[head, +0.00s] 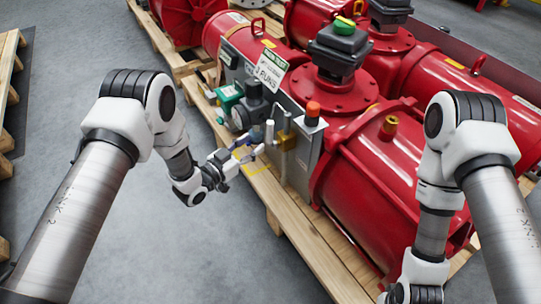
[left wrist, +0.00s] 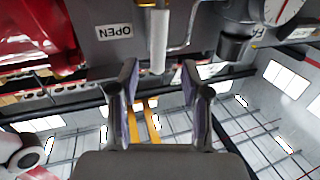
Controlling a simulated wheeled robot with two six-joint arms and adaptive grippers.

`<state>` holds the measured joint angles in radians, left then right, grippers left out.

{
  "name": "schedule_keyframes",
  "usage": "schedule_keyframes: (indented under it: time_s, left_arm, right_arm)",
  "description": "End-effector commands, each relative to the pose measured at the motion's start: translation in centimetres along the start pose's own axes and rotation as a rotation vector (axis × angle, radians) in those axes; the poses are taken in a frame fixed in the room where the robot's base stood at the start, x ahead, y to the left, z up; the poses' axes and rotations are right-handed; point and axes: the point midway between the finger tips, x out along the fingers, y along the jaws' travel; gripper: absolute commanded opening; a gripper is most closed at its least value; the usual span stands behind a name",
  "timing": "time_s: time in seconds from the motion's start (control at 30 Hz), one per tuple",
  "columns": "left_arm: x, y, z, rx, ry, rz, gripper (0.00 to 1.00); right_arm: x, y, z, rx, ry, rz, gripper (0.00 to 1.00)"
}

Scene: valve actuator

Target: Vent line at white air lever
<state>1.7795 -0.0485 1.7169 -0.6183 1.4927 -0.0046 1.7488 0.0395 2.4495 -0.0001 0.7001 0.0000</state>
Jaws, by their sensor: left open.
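The white air lever (left wrist: 159,42) hangs in the left wrist view as a pale cylinder, its free end between the fingertips of my left gripper (left wrist: 160,72). The gripper is open, with a gap on both sides of the lever and no contact visible. In the head view the lever (head: 269,132) stands at the grey valve panel (head: 301,160), and my left gripper (head: 249,149) is close beside it. My right gripper's fingers are not visible; that arm runs off the bottom edge.
Red actuators (head: 375,185) lie on a wooden pallet (head: 315,250). The panel carries a green-bodied regulator (head: 229,98), an orange-red button (head: 313,109), a brass fitting (head: 286,140) and a white sign (head: 270,69). A gauge (left wrist: 283,10) is near the lever. Grey floor (head: 185,255) is clear left of the pallet.

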Motion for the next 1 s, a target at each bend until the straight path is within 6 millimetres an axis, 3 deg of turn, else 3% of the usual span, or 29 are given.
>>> schedule_keyframes:
  time_s: [0.03, 0.17, 0.5, 0.8, 0.93, 1.0]
  left_arm:
    - [0.5, 0.1, 0.3, 0.010, 0.026, 0.012, 0.47]
    - [1.9, 0.2, -0.3, 0.017, 0.043, 0.021, 0.47]
    - [7.7, 0.2, -0.4, 0.015, 0.037, 0.017, 0.47]
    - [8.3, 0.2, -0.7, 0.012, 0.035, 0.015, 0.47]
    - [8.3, 0.2, -0.7, 0.012, 0.034, 0.015, 0.01]
    - [8.3, 0.2, -0.7, 0.012, 0.034, 0.015, 0.00]
  right_arm:
    - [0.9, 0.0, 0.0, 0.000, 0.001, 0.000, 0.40]
    - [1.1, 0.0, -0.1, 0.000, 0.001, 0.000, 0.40]
    - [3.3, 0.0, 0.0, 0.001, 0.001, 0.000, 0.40]
    - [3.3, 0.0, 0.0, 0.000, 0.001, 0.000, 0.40]
    - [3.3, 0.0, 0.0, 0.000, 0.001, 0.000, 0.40]
    - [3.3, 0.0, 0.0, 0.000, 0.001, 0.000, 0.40]
